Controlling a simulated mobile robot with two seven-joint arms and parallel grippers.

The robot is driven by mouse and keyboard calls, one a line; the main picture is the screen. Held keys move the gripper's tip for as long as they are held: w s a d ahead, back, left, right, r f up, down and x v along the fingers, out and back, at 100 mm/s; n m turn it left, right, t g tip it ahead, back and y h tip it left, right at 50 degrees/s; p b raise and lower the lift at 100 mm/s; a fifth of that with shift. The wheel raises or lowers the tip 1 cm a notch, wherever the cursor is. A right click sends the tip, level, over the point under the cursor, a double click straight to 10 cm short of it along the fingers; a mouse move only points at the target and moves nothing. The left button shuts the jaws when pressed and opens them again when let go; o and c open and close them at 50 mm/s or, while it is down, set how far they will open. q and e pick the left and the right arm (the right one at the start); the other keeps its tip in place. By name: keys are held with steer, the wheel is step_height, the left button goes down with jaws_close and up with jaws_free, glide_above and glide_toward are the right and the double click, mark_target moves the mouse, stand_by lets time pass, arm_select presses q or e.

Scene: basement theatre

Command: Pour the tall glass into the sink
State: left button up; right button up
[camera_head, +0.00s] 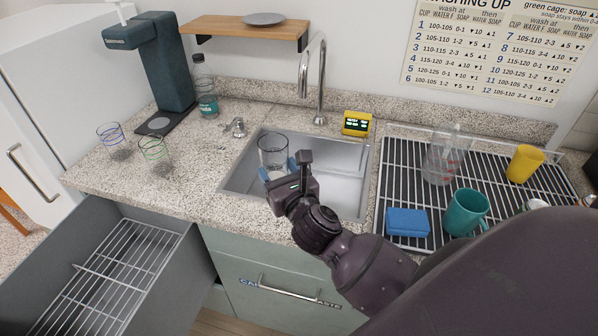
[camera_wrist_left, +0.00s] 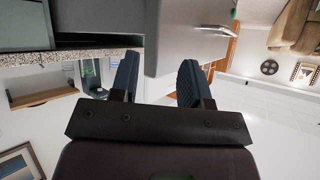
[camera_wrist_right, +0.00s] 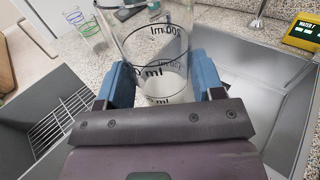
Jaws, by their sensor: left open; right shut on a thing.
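A clear tall glass (camera_head: 273,147) with a dark rim is upright over the left part of the steel sink (camera_head: 345,185). My right gripper (camera_head: 279,170) is shut on it. In the right wrist view the glass (camera_wrist_right: 155,45) stands between both blue fingers (camera_wrist_right: 165,85) and shows black ml marks. My left gripper (camera_wrist_left: 157,78) is open and empty in the left wrist view. It is not in the head view.
The tap (camera_head: 320,85) rises behind the sink. Two short glasses (camera_head: 112,138) (camera_head: 154,150) and a bottle (camera_head: 205,88) stand to the left. The rack (camera_head: 395,165) at the right holds a clear jug (camera_head: 440,158), mugs and a blue sponge (camera_head: 407,222). A drawer (camera_head: 130,225) is open.

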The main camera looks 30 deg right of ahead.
steer(key=d+f+m+g+h+b, duration=0.1)
steer(key=d+f+m+h, duration=0.1)
steer(key=d, duration=0.7)
steer(key=d+f+m+g+h+b, duration=0.1)
steer(key=d+f+m+g+h, duration=0.1)
steer(key=d+f+h, duration=0.3)
steer(key=d+m, duration=0.1)
steer(key=d, duration=0.3)
steer(key=shift+s+d+h, duration=0.25)
steer(key=shift+s+h, duration=0.1)
steer(key=shift+h, duration=0.05)
